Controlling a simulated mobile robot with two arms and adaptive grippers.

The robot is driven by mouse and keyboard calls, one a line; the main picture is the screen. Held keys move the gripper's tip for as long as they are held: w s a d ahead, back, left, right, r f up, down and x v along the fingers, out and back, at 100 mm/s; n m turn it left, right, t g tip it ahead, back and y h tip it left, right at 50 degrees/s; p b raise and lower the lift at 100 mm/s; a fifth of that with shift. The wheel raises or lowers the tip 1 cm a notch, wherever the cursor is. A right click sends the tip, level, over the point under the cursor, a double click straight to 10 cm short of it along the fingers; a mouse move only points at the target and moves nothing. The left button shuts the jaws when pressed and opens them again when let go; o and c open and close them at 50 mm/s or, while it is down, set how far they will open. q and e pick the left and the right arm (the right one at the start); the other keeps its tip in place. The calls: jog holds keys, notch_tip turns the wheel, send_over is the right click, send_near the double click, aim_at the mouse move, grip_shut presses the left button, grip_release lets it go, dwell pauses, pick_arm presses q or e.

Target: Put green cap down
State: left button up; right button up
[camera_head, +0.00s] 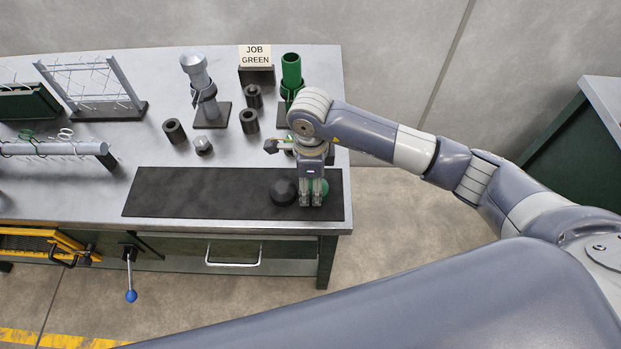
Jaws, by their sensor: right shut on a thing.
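My right gripper (311,204) points down over the right end of the black mat (190,193). It is shut on the green cap (324,187), which shows only partly behind and to the right of the fingers. I cannot tell whether the cap touches the mat. A dark round cap (282,192) is on the mat just left of the fingers. My left gripper is not in view.
A green tube (291,72) stands in a holder behind my right wrist, beside a "JOB GREEN" sign (255,55). Several black rings, including one ring (174,131), and a grey post (197,73) stand on the workbench. The mat's left and middle are clear.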

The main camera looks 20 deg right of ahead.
jog(key=shift+f, duration=0.15)
jog(key=o, duration=0.6)
jog(key=shift+b, duration=0.3)
jog(key=o, duration=0.5)
jog(key=shift+c, duration=0.2)
